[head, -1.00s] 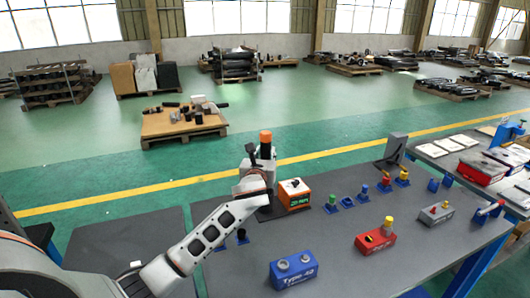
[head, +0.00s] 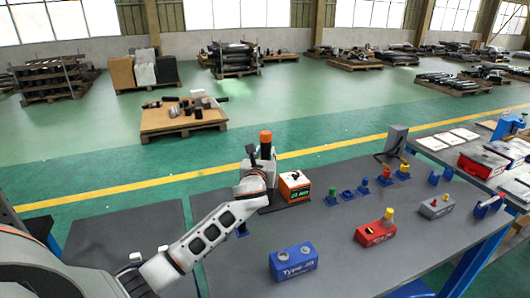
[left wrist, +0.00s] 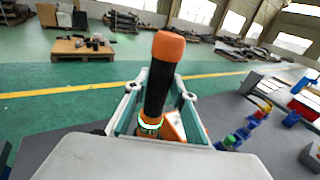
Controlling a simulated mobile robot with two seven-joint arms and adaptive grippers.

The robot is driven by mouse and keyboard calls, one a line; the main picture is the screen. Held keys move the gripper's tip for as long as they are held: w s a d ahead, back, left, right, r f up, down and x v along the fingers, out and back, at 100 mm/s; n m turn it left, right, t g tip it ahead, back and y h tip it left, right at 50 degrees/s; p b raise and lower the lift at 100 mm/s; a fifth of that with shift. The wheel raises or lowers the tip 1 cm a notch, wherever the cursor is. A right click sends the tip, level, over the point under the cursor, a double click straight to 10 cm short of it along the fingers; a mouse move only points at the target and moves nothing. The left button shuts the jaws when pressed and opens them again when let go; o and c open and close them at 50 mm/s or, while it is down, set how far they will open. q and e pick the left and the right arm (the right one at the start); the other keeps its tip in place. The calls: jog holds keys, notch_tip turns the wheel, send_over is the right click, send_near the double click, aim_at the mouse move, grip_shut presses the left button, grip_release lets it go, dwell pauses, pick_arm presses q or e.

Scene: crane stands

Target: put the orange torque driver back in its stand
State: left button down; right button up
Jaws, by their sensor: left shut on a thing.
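The orange torque driver (head: 265,137) stands about upright in my left gripper (head: 252,172), above the back edge of the grey bench. In the left wrist view the driver (left wrist: 159,85) has an orange cap and a black body. My left gripper's fingers (left wrist: 156,103) are on either side of its lower part. Its lower end is hidden behind the gripper. An orange box (head: 294,186) stands just right of the gripper. I cannot tell which stand belongs to the driver; a small blue holder (head: 242,231) is partly hidden behind my forearm. My right gripper is out of view.
A row of small blue stands (head: 347,195) with coloured tops runs along the back of the bench. A blue box (head: 293,262), a red box (head: 375,235) and a grey box (head: 436,206) stand nearer the front. The bench between them is clear.

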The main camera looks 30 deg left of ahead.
pick_arm(q)
jog(key=shift+f+b, duration=0.65)
jog(key=shift+f, duration=0.65)
jog(key=c, duration=1.6)
grip_release()
jog(key=shift+f, duration=0.3)
jog(key=p+v, duration=0.3)
jog(key=v, duration=0.2)
jog(key=shift+r+p, duration=0.1)
jog(key=shift+p, duration=0.3)
jog(key=shift+s+d, duration=0.1)
